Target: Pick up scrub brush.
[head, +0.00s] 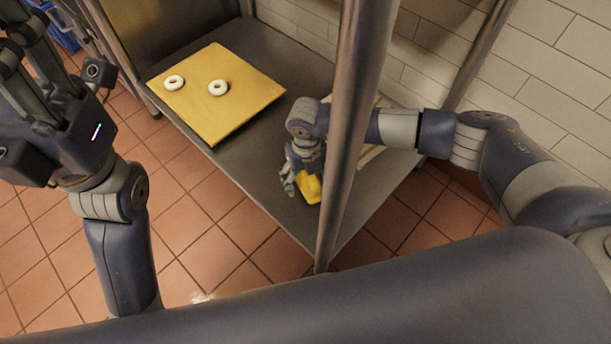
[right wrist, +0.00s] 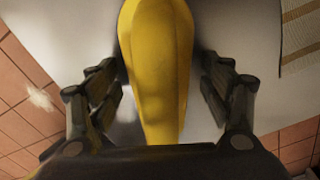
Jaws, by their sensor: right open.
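The scrub brush shows as a yellow piece (head: 312,189) on the grey metal table, near its front edge, partly hidden by my right gripper. In the right wrist view its yellow body (right wrist: 158,65) runs lengthwise between my open fingers. My right gripper (head: 291,180) is open, with one finger on each side of the brush; the wrist view shows gaps between the fingers and the yellow body. My left gripper (head: 20,75) is raised at the far left, away from the brush; its fingertips are cut off by the picture edge.
A yellow board (head: 240,100) with two white bagels (head: 218,88) lies on the table (head: 265,185). A metal post (head: 347,130) stands at the table's front, close to my right arm. A pale ribbed thing (head: 372,152) lies behind it. A tiled wall is at the back.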

